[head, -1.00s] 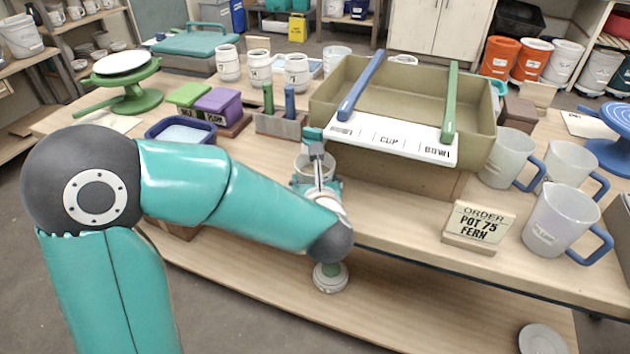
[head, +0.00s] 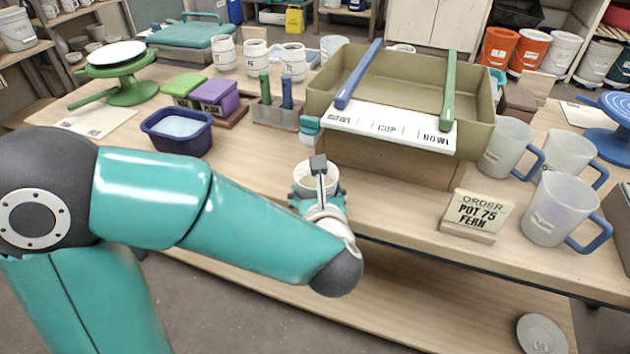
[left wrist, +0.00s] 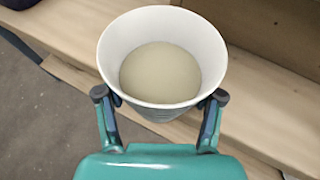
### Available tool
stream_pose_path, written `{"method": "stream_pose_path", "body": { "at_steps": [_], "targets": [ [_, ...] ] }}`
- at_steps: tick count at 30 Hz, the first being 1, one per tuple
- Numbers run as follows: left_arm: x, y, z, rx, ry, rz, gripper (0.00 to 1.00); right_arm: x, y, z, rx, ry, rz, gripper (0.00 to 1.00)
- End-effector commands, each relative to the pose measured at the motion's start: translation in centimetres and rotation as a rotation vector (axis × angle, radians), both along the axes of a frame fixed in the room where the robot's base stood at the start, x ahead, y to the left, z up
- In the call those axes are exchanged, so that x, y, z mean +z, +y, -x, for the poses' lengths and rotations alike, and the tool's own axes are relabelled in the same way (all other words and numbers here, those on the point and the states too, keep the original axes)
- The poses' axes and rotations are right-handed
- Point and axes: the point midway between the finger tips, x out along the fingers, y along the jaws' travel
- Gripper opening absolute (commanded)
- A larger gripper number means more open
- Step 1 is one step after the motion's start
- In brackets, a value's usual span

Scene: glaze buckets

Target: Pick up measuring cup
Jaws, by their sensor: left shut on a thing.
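Three translucent measuring cups with blue handles stand on the right of the table in the head view: a front one (head: 556,208), a back right one (head: 568,158) and a left one (head: 506,147) beside the trough. My left gripper (head: 318,194) is far to their left, near the table's front edge. It is shut on a white, round, handleless cup (head: 330,171). In the left wrist view both fingers (left wrist: 160,103) press the sides of this white cup (left wrist: 112,58), which is upright with beige liquid inside. My right gripper is not in view.
An olive trough (head: 400,168) with a white label board (head: 390,127) stands behind my left gripper. An order sign (head: 478,214) stands between the gripper and the measuring cups. A dark blue tub (head: 178,142) is at left. Table around the gripper is bare.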

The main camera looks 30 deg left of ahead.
Motion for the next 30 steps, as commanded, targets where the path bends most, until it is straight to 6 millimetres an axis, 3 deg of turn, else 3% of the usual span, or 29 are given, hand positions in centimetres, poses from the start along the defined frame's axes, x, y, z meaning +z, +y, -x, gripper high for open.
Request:
{"method": "stream_pose_path", "body": {
  "at_steps": [15,30],
  "targets": [
    [0.0,-4.3,5.1,-0.003,-0.002,-0.002,0.21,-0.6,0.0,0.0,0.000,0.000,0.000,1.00],
    [0.0,-6.7,7.9,-0.001,-0.002,0.000,0.21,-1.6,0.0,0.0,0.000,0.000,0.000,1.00]
  ]
}}
